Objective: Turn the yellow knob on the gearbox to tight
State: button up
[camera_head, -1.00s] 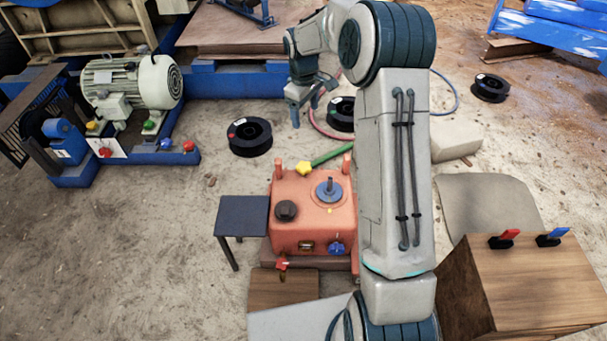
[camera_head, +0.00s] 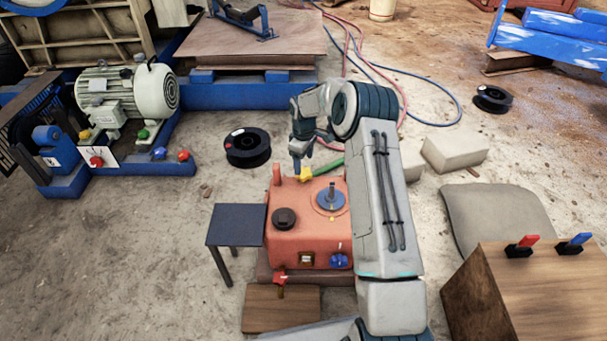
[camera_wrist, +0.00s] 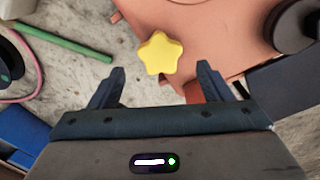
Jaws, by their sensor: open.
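The yellow star-shaped knob (camera_head: 304,174) sits at the back edge of the orange-red gearbox (camera_head: 297,226). In the wrist view the knob (camera_wrist: 160,53) lies just ahead of my gripper and between the lines of its two fingers, with the gearbox (camera_wrist: 215,30) behind and to its right. My gripper (camera_head: 305,160) hangs just above and behind the knob in the head view. In the wrist view my gripper's fingers (camera_wrist: 161,80) are apart with nothing between them. I cannot tell from the head view whether a finger touches the knob.
The gearbox top also bears a black knob (camera_head: 284,218) and a blue-grey disc with a post (camera_head: 331,198). A green bar (camera_head: 328,166) lies behind it. A dark small table (camera_head: 236,224) stands to the left, and a black spool (camera_head: 247,147) lies on the floor behind.

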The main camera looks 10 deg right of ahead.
aim_at(304, 173)
notch_tip(304, 173, down, 5)
jog(key=shift+b, duration=0.65)
jog(key=c, duration=1)
